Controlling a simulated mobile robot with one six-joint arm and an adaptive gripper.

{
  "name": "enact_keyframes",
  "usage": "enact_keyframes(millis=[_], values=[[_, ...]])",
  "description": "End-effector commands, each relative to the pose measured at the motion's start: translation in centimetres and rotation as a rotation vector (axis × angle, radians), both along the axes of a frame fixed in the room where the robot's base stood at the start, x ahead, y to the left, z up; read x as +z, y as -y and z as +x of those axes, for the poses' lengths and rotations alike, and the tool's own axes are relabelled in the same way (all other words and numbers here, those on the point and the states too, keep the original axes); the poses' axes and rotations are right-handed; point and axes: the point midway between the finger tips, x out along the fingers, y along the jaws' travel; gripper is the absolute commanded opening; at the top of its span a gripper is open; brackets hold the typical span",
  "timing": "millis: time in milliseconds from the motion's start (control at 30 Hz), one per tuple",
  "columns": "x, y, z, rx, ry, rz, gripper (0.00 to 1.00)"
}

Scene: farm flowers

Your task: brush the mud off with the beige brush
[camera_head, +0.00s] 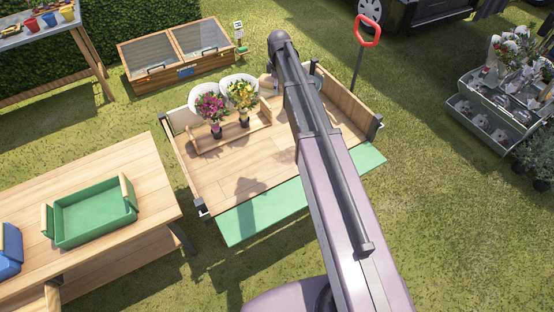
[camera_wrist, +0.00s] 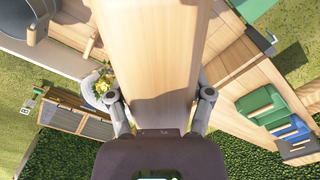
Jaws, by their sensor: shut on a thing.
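My gripper (camera_wrist: 161,98) shows in the wrist view with its two fingers on either side of a long pale wood-coloured piece, the beige brush (camera_wrist: 152,45) by its look. It fills the middle of that view; its bristles are not seen. In the head view my arm hides the gripper and what it holds. The wooden trailer bed (camera_head: 228,178) lies below the arm with its green flap (camera_head: 265,212) lowered at the front. I cannot make out any mud; a dark shadow falls on the boards.
Two flower bouquets (camera_head: 211,107) stand in a wooden carrier at the bed's back left. A wooden table (camera_head: 150,190) with a green tray (camera_head: 95,212) and blue tray (camera_head: 9,262) is at left.

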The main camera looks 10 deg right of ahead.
Motion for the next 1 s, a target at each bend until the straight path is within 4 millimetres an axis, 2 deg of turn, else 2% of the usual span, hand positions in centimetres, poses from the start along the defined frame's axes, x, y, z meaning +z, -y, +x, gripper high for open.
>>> enact_keyframes(millis=[33,1000], values=[[-1.8,0.0,0.0,0.003,0.000,0.000,0.29],[-17.8,-0.1,-0.2,0.062,0.000,0.000,0.29]])
